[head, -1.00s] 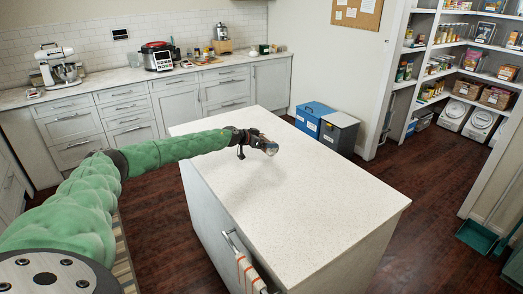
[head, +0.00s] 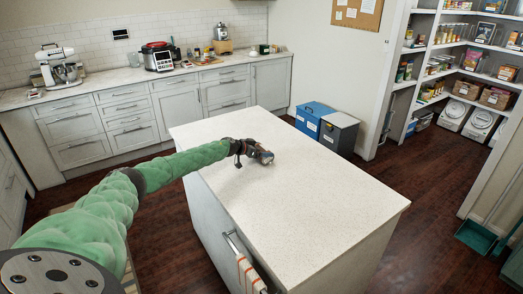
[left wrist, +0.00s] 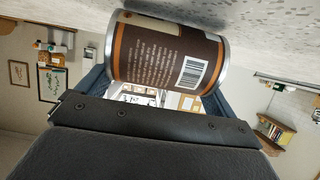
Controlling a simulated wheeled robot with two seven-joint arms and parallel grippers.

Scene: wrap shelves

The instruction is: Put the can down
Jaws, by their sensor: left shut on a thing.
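The can (left wrist: 165,55), brown with orange bands, metal rims and a barcode, is between the fingers of my left gripper (head: 259,151). The gripper is shut on it. In the head view the can (head: 266,157) shows only as a small end beyond the fingers, over the far-left part of the island's white top (head: 300,195). In the left wrist view the can lies on its side across the picture, close to the pale speckled surface along the top edge. Whether it touches that surface cannot be told. My right gripper is not in view.
The island top is otherwise bare, with free room to the right and front. A towel (head: 247,274) hangs from a rail on its near side. Blue and grey bins (head: 338,132) stand on the floor behind it. A counter with appliances (head: 160,57) runs along the back wall.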

